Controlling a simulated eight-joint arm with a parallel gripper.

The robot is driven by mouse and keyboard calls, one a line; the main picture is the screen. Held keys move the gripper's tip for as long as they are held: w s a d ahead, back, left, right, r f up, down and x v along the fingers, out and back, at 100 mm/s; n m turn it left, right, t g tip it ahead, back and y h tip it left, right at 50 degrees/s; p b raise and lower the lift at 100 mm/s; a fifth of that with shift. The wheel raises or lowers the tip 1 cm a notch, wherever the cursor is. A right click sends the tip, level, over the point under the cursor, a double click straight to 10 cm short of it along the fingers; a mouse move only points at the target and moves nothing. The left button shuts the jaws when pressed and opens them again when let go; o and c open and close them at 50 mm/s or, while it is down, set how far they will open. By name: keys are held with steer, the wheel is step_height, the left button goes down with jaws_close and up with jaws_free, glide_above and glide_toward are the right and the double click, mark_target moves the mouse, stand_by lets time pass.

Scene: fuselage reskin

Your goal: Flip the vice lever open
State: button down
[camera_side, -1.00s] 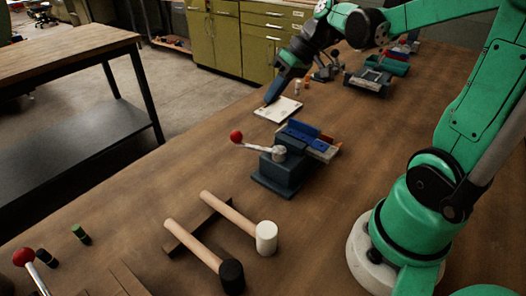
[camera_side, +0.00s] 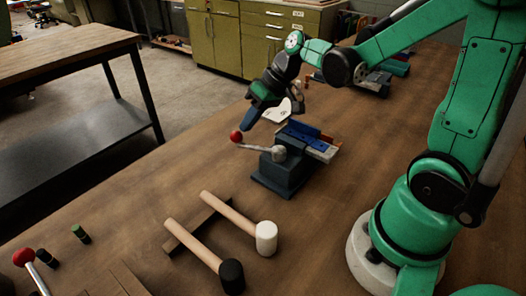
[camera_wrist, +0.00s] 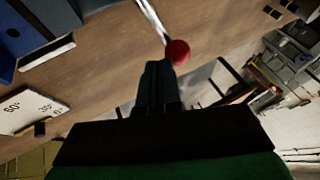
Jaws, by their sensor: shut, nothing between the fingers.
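The vice (camera_side: 285,170) stands on the wooden bench, a dark blue-grey block with blue jaws. Its lever (camera_side: 256,147) is a metal rod with a red ball knob (camera_side: 236,136) pointing left. My gripper (camera_side: 247,124) is shut and empty, its tip just above and beside the red knob in the side view. In the wrist view the shut fingers (camera_wrist: 158,72) end close to the red knob (camera_wrist: 178,51), with the rod (camera_wrist: 152,18) running up from it. I cannot tell whether they touch. The vice body (camera_wrist: 35,20) shows at the upper left of the wrist view.
Two mallets (camera_side: 229,227) lie on a rack in front of the vice. A white marked plate (camera_side: 277,113) lies behind it; another vice (camera_side: 370,80) stands farther back. A second red knob (camera_side: 23,257) is at the front left. The bench left of the vice is clear.

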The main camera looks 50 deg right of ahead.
steer(key=shift+a+n, duration=0.35)
steer(key=shift+n, duration=0.25)
steer(key=shift+s+a+n+g+y, duration=0.1)
steer(key=shift+a+n+g+y, duration=0.55)
steer(key=shift+n, duration=0.35)
steer(key=s+a+n+g, duration=0.2)
steer(key=s+a+n, duration=0.2)
steer(key=shift+s+a+y, duration=0.25)
steer(key=shift+a+y, duration=0.1)
steer(key=shift+a, duration=0.05)
steer(key=shift+s, duration=0.15)
steer(key=w+d+r, duration=0.5)
steer(key=d+r, duration=0.1)
steer(key=r, duration=0.3)
steer(key=shift+w+d+r, duration=0.2)
steer(key=shift+d+r, duration=0.1)
steer(key=shift+r, duration=0.1)
